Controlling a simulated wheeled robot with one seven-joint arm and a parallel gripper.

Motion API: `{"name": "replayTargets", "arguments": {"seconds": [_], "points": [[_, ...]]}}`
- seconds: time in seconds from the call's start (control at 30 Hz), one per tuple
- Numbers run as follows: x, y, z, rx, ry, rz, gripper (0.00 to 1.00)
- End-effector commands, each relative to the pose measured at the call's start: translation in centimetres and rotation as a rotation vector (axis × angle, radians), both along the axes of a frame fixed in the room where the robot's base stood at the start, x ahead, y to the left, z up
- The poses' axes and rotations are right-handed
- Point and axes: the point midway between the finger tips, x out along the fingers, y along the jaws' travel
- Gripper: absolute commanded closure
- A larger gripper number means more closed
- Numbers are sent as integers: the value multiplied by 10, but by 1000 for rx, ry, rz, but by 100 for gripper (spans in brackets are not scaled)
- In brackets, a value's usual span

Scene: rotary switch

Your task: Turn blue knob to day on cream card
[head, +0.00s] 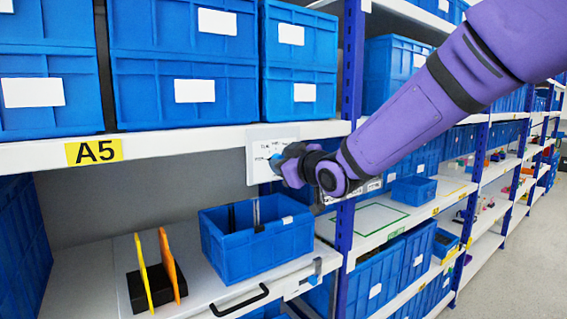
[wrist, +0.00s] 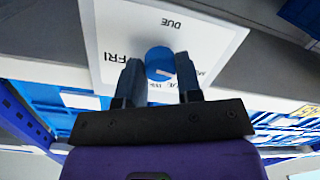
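A white plate (head: 262,141) with dark lettering hangs on the front edge of the upper shelf. In the wrist view the plate (wrist: 108,42) appears upside down, with "FRI" on the left and "DUE" at the top; other labels are partly hidden. The blue knob (wrist: 160,58) sits on it, with a white mark on its lower right face. My gripper (wrist: 160,82) has one finger on each side of the knob, both appearing to touch it. In the head view my gripper (head: 280,164) covers most of the knob. I cannot make out a cream card.
A blue bin (head: 245,260) stands on the lower shelf below my gripper. A black holder (head: 163,290) with yellow and orange boards is to its left. Blue crates (head: 180,60) fill the upper shelf. A blue post (head: 345,240) stands right of the plate.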

Motion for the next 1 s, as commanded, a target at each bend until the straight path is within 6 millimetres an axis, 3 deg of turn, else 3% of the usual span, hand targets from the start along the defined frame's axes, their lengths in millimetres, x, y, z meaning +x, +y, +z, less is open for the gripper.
{"name": "replayTargets", "arguments": {"seconds": [0.03, 0.1, 0.47, 1.0], "points": [[0, 0, -1, -2, 2, 1, 58], [0, 0, -1, -1, 2, 1, 42], [-3, -2, 0, 0, 0, 0, 42], [-72, -50, 7, -1, 1, 0, 42]]}}
